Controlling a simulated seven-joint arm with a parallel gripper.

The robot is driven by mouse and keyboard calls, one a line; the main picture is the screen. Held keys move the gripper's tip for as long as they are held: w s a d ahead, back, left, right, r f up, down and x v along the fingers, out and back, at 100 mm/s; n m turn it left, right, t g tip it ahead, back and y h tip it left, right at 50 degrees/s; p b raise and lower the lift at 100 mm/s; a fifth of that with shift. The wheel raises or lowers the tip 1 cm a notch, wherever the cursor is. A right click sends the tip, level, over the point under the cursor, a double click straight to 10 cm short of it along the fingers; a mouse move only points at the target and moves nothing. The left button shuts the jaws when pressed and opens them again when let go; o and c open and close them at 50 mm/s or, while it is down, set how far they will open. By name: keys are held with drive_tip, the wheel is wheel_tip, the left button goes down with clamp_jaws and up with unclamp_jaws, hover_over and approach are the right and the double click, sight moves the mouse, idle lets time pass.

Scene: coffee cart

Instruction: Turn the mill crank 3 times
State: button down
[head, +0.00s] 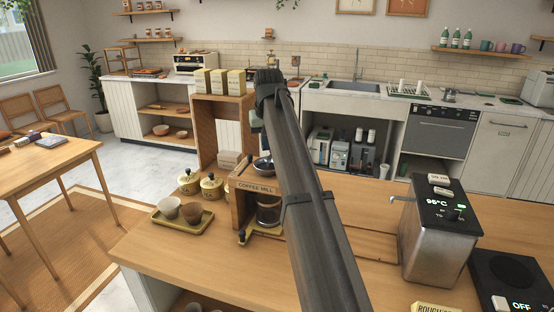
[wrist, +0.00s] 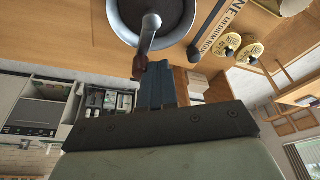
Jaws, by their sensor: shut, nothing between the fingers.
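The wooden coffee mill (head: 243,187) stands on the counter with a dark bowl-shaped hopper (head: 262,167) on top and a glass jar (head: 268,214) below. In the wrist view the hopper (wrist: 152,12) is at the top, and the metal crank (wrist: 149,35) runs from it to a brown knob (wrist: 140,66). My gripper (wrist: 155,68) is shut and empty, its fingertips right beside the knob; I cannot tell whether they touch. In the head view my arm hides part of the mill, and the crank and fingers cannot be made out.
A tray with two cups (head: 160,226) and several lidded canisters (head: 211,186) stand left of the mill. A wooden shelf unit (head: 207,130) with boxes on top is behind it.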

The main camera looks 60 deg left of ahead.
drive_tip(key=shift+w, duration=0.15)
drive_tip(key=shift+w+d, duration=0.4)
drive_tip(key=shift+w, duration=0.3)
drive_tip(key=shift+w, duration=0.1)
drive_tip(key=shift+w+d, duration=0.55)
drive_tip(key=shift+d, duration=0.1)
drive_tip(key=shift+d, duration=0.15)
drive_tip(key=shift+d, duration=0.8)
